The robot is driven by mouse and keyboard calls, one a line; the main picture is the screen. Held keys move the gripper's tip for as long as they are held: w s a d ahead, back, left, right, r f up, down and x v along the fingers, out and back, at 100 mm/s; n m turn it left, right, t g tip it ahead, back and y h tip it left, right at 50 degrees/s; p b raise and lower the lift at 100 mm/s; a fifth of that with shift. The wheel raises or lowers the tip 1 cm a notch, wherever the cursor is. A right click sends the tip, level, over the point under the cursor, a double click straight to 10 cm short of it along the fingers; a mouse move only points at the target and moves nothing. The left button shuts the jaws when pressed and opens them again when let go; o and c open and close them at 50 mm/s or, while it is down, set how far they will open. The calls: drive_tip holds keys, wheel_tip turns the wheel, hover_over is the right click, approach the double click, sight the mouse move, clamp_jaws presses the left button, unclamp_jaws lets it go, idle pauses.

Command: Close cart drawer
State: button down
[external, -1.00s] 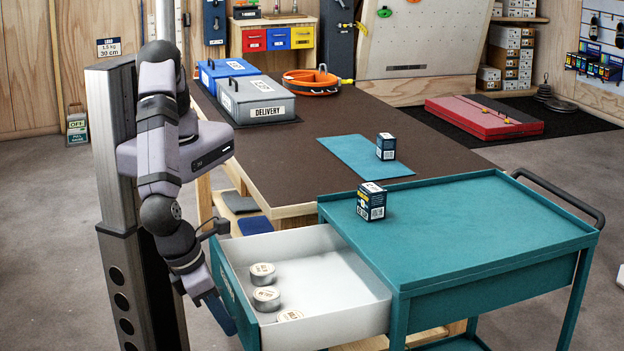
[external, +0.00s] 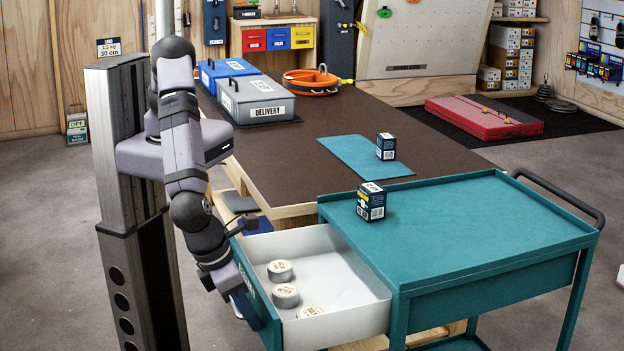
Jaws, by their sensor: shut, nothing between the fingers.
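The teal cart (external: 480,235) stands at the right front. Its drawer (external: 345,328) is pulled out to the left, partly open, with a white inside and a teal front panel. Several round tins, one of them a tin (external: 281,271) near the back, lie in the drawer by the front panel. My gripper (external: 247,312) is shut and empty, low against the outer side of the drawer front. Whether it touches the panel is hard to tell, and the drawer's handle is mostly hidden.
A small dark box (external: 371,203) stands on the cart's top near its left edge. The brown table (external: 330,120) behind holds a blue mat (external: 350,160), another small box (external: 386,147), a grey delivery case (external: 258,100) and an orange rope coil (external: 310,83).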

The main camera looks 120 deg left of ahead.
drive_tip(key=w+a, duration=1.5)
drive_tip(key=shift+w+a, duration=0.1)
drive_tip(key=shift+a, duration=0.05)
drive_tip(key=shift+w+a+r, duration=0.1)
drive_tip(key=shift+w+a, duration=0.3)
drive_tip(key=shift+a, duration=0.05)
drive_tip(key=shift+s+d, duration=0.4)
drive_tip(key=shift+d, duration=0.1)
drive_tip(key=shift+s+d+p, duration=0.35)
drive_tip(key=shift+s+d, duration=0.7)
drive_tip(key=b+v, duration=0.2)
drive_tip(key=v, duration=0.8)
drive_tip(key=shift+s+d, duration=0.1)
drive_tip(key=shift+s, duration=0.05)
